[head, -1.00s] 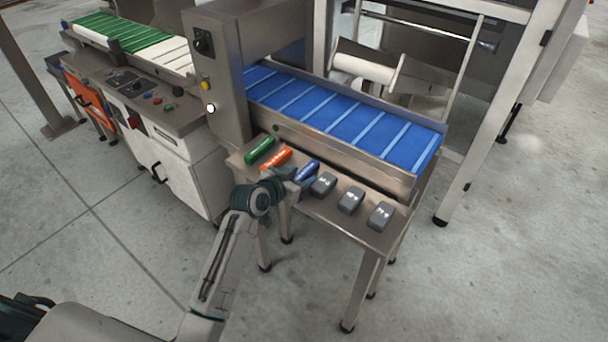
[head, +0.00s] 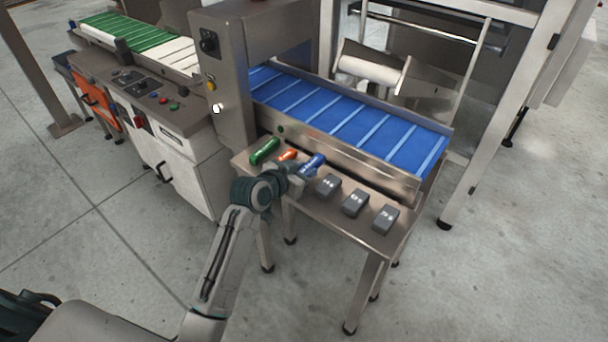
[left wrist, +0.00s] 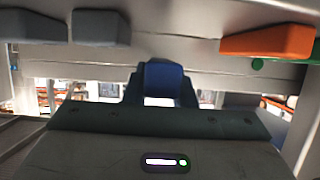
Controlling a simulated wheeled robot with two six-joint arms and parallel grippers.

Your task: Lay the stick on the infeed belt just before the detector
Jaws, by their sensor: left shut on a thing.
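My left gripper (head: 303,170) is shut on the blue stick (head: 314,161), which is held just above the steel shelf (head: 340,213). In the left wrist view the blue stick (left wrist: 163,82) stands between the dark fingers. A green stick (head: 265,150) and an orange stick (head: 288,155) lie left of it; my gripper partly hides the orange one. The blue belt (head: 350,118) with pale cross bars runs behind the shelf, past a steel side rail. Its left end enters the steel detector housing (head: 230,80). My right gripper is out of view.
Grey blocks (head: 355,203) stand in a row on the shelf's right part. A control cabinet (head: 185,160) and a green and white belt (head: 125,35) are left of the detector. A steel frame (head: 500,110) rises behind the blue belt. The blue belt's surface looks bare.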

